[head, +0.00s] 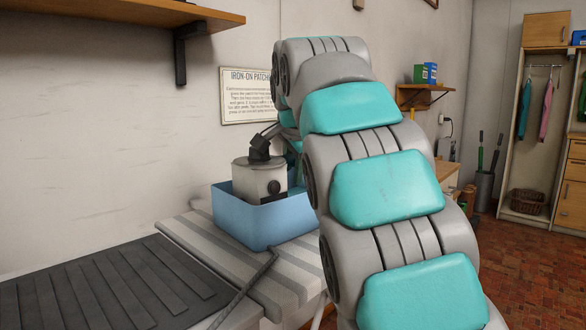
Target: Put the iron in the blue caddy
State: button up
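The blue caddy (243,224) is an open box standing on a grey-and-white striped surface, left of my large grey and teal arm. I cannot make out the iron; the caddy's inside is mostly hidden.
A dark ribbed mat (95,288) lies at the lower left, beside the striped surface (190,238). A wooden shelf (110,18) juts from the wall above. My arm blocks the middle. Open brick-coloured floor (515,275) and a wardrobe (550,120) are at right.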

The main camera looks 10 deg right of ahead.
jog(key=o, duration=0.5)
